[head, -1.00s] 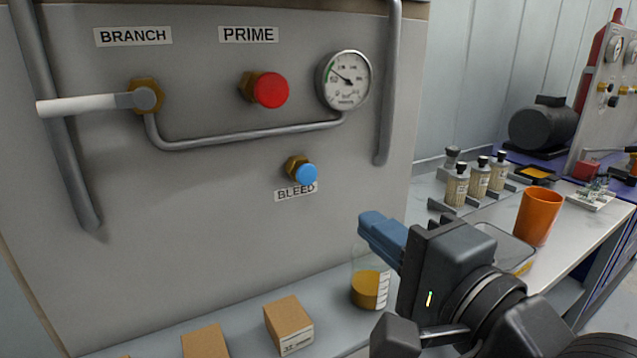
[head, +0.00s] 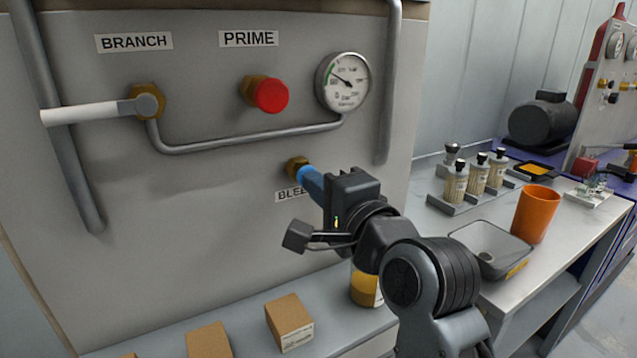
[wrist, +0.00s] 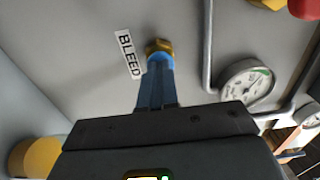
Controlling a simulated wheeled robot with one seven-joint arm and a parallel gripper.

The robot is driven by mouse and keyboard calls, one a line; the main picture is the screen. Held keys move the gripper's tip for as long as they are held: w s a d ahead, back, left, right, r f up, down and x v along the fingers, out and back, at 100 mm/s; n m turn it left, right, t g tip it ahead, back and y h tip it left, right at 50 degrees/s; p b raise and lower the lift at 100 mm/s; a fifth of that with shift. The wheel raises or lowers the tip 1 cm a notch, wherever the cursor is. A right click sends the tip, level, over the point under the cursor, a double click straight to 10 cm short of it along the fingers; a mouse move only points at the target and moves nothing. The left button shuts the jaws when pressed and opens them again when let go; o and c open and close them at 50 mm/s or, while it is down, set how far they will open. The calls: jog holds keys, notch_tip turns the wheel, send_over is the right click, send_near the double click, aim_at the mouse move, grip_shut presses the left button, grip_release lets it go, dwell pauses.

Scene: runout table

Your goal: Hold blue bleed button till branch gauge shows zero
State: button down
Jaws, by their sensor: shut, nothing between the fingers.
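The blue bleed button (head: 303,172) sits in a brass collar on the grey panel, above the BLEED label (head: 289,194). My gripper (head: 311,180) is shut, with its blue fingertips at the front of the button. In the wrist view my fingertips (wrist: 157,68) meet the blue button (wrist: 160,57), and they look to be touching it; how far it is pressed I cannot tell. The branch gauge (head: 343,82) is a round white dial at the upper right of the panel. Its needle points to the upper left; the exact reading is too small to read.
The red PRIME button (head: 271,95) and the white BRANCH lever (head: 85,112) are above my gripper. A pipe (head: 250,137) runs to the gauge. Vertical rails flank the panel. A beaker of amber liquid (head: 364,288) and cardboard boxes (head: 289,322) stand on the ledge below.

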jog(key=shift+w, duration=0.1)
jog(key=shift+w+a+r, duration=0.25)
jog(key=shift+w+a, duration=0.25)
jog(key=shift+w, duration=0.2)
jog(key=shift+a+p, duration=0.2)
jog(key=shift+p, duration=0.1)
dwell(0.7)
